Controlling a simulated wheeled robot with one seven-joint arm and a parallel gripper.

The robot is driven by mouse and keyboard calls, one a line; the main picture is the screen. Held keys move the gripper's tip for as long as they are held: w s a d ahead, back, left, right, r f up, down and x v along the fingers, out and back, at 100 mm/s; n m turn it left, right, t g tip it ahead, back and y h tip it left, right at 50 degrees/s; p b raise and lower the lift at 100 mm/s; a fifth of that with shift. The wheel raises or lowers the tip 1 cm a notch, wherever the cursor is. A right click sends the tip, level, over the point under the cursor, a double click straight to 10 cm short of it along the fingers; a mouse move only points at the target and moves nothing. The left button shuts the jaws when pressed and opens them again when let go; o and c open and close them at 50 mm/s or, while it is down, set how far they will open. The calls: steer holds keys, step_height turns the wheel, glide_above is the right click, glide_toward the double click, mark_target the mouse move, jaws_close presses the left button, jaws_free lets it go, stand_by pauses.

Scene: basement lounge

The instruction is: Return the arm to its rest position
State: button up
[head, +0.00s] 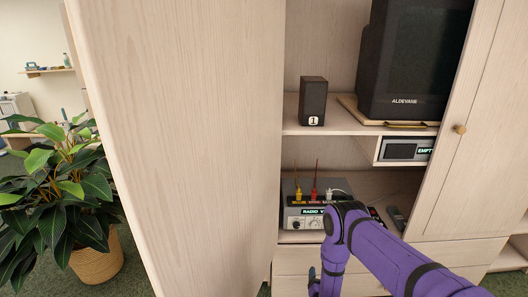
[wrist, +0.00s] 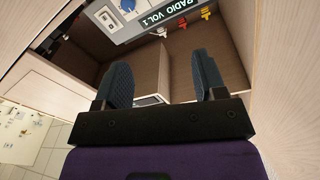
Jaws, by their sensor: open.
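My arm (head: 390,253) is purple with black joints and reaches in from the lower right of the head view, in front of the cabinet. My gripper (wrist: 163,78) shows in the wrist view with its two dark blue-grey fingers spread apart and nothing between them. In the head view most of the gripper is hidden at the bottom edge, below the elbow-like bend of the arm. A grey radio unit (head: 303,218) labelled "RADIO V..." stands on the low shelf behind the arm. It also shows at the top of the wrist view (wrist: 131,14), beyond the fingers and apart from them.
Yellow (head: 298,194), red (head: 314,190) and white (head: 328,195) plugs sit on the radio unit. A black speaker (head: 313,103) and a television (head: 418,60) stand above. A remote (head: 396,217) lies right of the arm. A tall cabinet side (head: 185,140) and potted plant (head: 60,190) are left.

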steer(key=w+r+g, duration=0.1)
steer(key=w+r, duration=0.4)
steer(key=r, duration=0.3)
steer(key=w+r+g+y, duration=0.1)
steer(key=w+r, duration=0.4)
steer(key=r, duration=0.3)
steer(key=w+r+g, duration=0.1)
steer(key=w+r, duration=0.4)
steer(key=r, duration=0.3)
steer(key=s+d+r+n+g+y, duration=0.1)
steer(key=s+r+g, duration=0.1)
steer(key=r, duration=1.1)
steer(key=s+r+n+g, duration=0.1)
steer(key=s+r, duration=0.2)
steer(key=r, duration=1)
steer(key=s+d+r+n+g, duration=0.1)
steer(key=s+d+r+g, duration=0.1)
steer(key=s+r, duration=0.7)
steer(key=s+d+r+n+g, duration=0.1)
steer(key=s+d+r+g, duration=0.1)
steer(key=s+r, duration=0.75)
steer(key=s+d+g, duration=0.3)
steer(key=s, duration=2.6)
steer(key=shift+r+n, duration=0.3)
steer(key=shift+r, duration=0.15)
